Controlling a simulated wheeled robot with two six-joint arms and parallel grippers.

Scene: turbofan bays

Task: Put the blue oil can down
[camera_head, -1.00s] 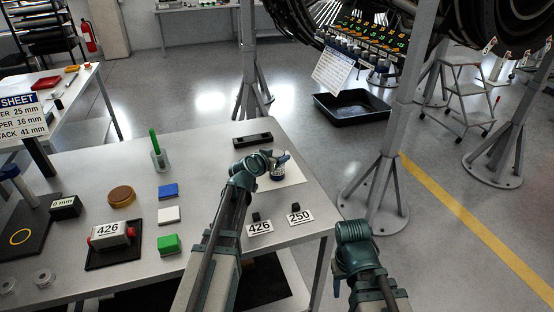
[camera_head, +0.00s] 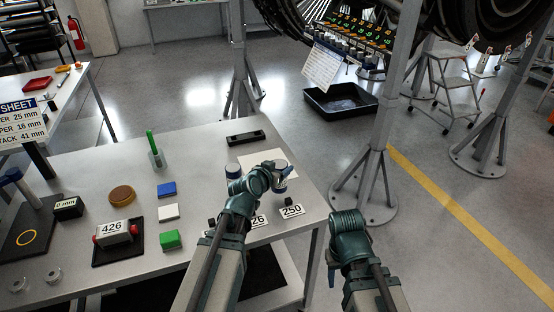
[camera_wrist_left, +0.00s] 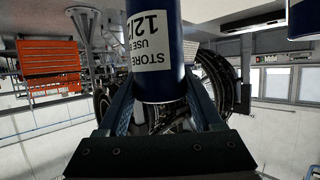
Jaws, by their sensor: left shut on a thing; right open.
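The blue oil can (camera_head: 281,184) with a pale top is in my left gripper (camera_head: 274,176), over the front right part of the table. In the left wrist view the can (camera_wrist_left: 155,50) stands between the fingers, with a white label whose print is partly cut off. Whether its base touches the table cannot be told. A blue can edge (camera_wrist_left: 301,18) also shows at upper right in the wrist view. My right gripper (camera_head: 333,262) is open and empty, off the table's right side.
A white sheet (camera_head: 256,158) lies under the can area. A black bar (camera_head: 245,138) lies behind. Blue, white and green blocks lie left. A support stand (camera_head: 362,190) rises to the right.

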